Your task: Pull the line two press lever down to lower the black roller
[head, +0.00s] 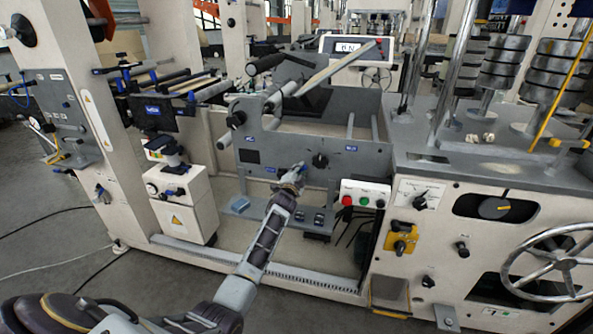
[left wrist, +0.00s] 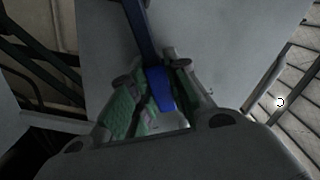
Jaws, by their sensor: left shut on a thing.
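My left gripper (head: 291,176) is at the grey front panel (head: 262,158) in the middle of the machine. In the left wrist view its green-padded fingers (left wrist: 155,103) are shut around the blue grip of a lever (left wrist: 158,88). The lever's dark blue shaft runs up from the grip toward the panel. In the head view only a little blue of the lever (head: 301,168) shows, and the gripper hides most of it. A black roller (head: 265,64) shows above the panel, on the left. My right gripper is not in view.
A black knob (head: 320,160) is just right of the gripper. A button box (head: 363,194) with red and green buttons is farther right. A small cabinet (head: 181,200) stands to the left. A handwheel (head: 552,262) is at the far right. The floor at lower left is mostly clear, with cables.

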